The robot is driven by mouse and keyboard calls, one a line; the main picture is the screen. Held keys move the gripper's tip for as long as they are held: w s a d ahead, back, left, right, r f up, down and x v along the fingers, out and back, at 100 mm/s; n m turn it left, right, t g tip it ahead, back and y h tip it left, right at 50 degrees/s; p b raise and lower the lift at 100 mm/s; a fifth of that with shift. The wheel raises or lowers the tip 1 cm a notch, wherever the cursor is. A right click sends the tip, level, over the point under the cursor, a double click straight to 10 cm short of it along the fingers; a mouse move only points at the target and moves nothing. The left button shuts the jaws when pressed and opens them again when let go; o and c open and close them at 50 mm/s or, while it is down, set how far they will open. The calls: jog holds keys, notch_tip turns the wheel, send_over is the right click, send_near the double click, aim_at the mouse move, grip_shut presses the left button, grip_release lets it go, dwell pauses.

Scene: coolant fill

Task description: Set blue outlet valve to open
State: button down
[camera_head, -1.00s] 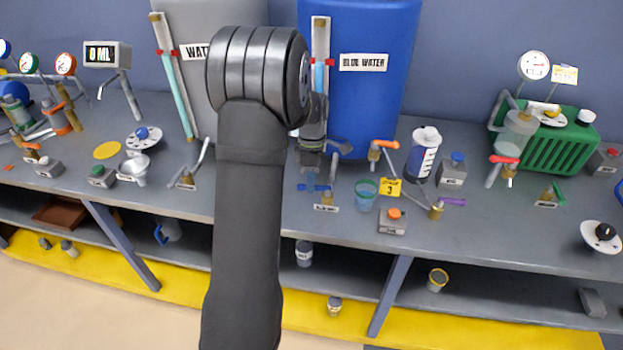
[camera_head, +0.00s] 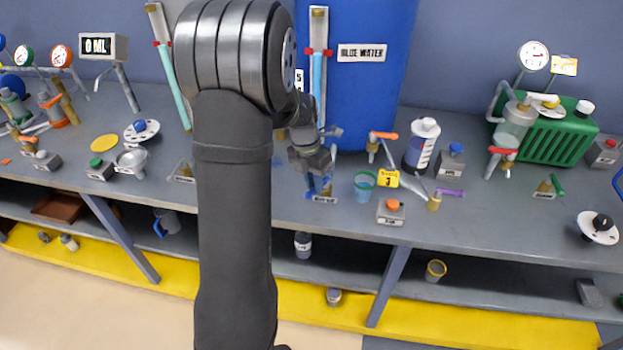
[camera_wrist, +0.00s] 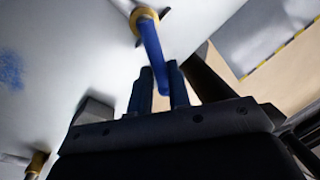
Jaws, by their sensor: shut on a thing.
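The blue outlet valve handle (camera_head: 326,188) shows below my gripper (camera_head: 319,172) on the bench, in front of the blue water tank (camera_head: 365,100). My gripper hides part of the valve. In the wrist view the blue handle (camera_wrist: 150,42) runs from a brass-yellow fitting (camera_wrist: 145,17) down between the two fingers of my gripper (camera_wrist: 163,90). The fingers are shut on the handle near its far end.
Close to the right stand a clear teal-rimmed cup (camera_head: 365,184), a yellow tag (camera_head: 388,178), an orange-button box (camera_head: 391,211) and an orange-handled tap (camera_head: 382,137). My arm hides the bench to the left of the valve.

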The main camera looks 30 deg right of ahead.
jog(key=shift+s+d+n+t+h, duration=0.15)
jog(key=shift+s+n, duration=0.2)
jog(key=shift+n, duration=0.65)
jog(key=shift+s+d+n+t+h, duration=0.15)
jog(key=shift+s+n, duration=0.25)
jog(key=shift+n, duration=0.6)
jog(key=shift+s+d+n+h, duration=0.2)
jog(key=shift+s+n, duration=0.15)
jog(key=shift+n, duration=0.65)
jog(key=c, duration=1.3)
grip_release()
jog(key=shift+c, duration=0.2)
jog(key=r, duration=0.5)
jog(key=w+a+r, duration=0.1)
jog(key=r, duration=0.1)
jog(key=shift+r, duration=0.15)
